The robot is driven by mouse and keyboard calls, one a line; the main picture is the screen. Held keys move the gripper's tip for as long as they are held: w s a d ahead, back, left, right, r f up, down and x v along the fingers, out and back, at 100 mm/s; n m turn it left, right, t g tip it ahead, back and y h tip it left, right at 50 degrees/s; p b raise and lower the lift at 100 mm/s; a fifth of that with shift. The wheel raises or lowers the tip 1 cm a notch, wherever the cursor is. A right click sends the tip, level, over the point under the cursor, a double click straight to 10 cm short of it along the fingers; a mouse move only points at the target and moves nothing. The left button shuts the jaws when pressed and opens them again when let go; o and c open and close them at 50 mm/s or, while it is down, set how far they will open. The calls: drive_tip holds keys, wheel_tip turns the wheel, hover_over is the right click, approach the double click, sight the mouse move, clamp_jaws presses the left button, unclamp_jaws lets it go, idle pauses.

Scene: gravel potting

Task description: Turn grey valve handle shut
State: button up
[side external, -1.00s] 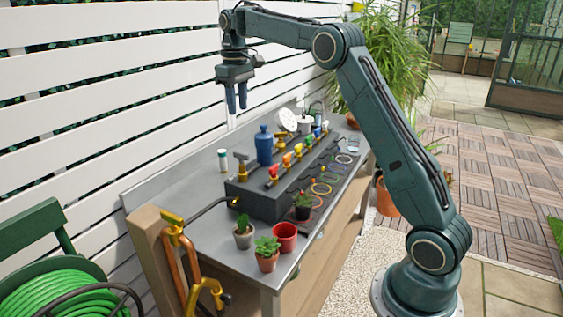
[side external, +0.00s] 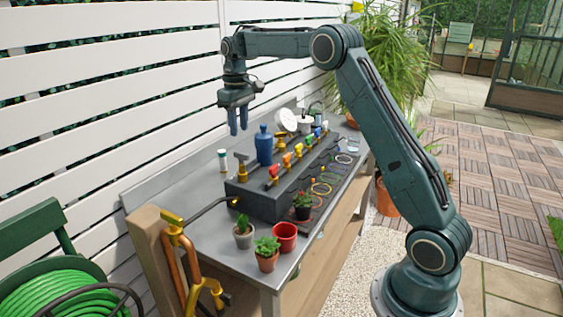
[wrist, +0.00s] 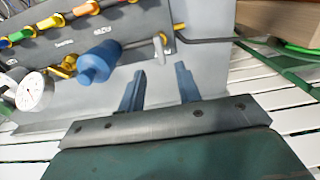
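The grey valve handle (side external: 241,157) is a T-shaped piece on a brass valve at the near left end of the dark manifold box (side external: 262,200). In the wrist view the handle (wrist: 159,48) shows just beyond my fingertips, near the box's end. My gripper (side external: 238,131) hangs pointing down above the bench, higher than the handle and apart from it. In the wrist view its two blue fingers (wrist: 158,72) stand apart with nothing between them. Whether the valve is open or shut is hard to tell.
A blue bottle (side external: 264,147) stands close beside the handle; it also shows in the wrist view (wrist: 94,68). Several coloured valve handles line the box. A white gauge (wrist: 35,92) is farther left. Potted plants and a red pot (side external: 285,236) stand at the bench front.

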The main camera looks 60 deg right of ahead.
sight(241, 158)
drive_tip(key=shift+f, duration=3.95)
clamp_jaws()
